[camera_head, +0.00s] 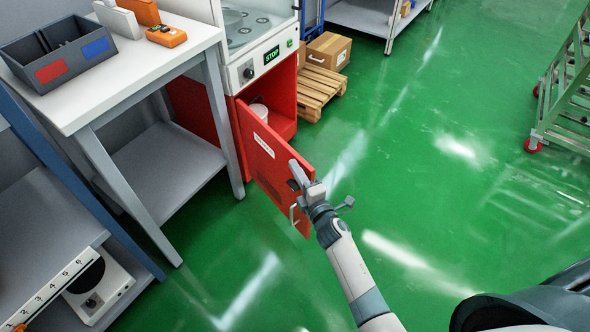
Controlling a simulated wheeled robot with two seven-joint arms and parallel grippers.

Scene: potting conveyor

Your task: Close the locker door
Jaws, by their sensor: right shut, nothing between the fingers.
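The red locker door (266,158) stands open, swung out from the red locker (284,92) under the white machine. It has a white label and a pale handle (294,213) near its free edge. A white round container (259,111) shows inside the locker, partly hidden by the door. My right gripper (296,172) is shut and empty at the upper free end of the door, overlapping it in the view. I cannot tell whether it touches the door. My left gripper is not in view.
A white table (112,86) with a grey bin (62,58) stands left of the locker. A cardboard box (328,50) on a wooden pallet (318,90) sits just right of the locker. A green wheeled rack (562,90) stands far right. The green floor between is clear.

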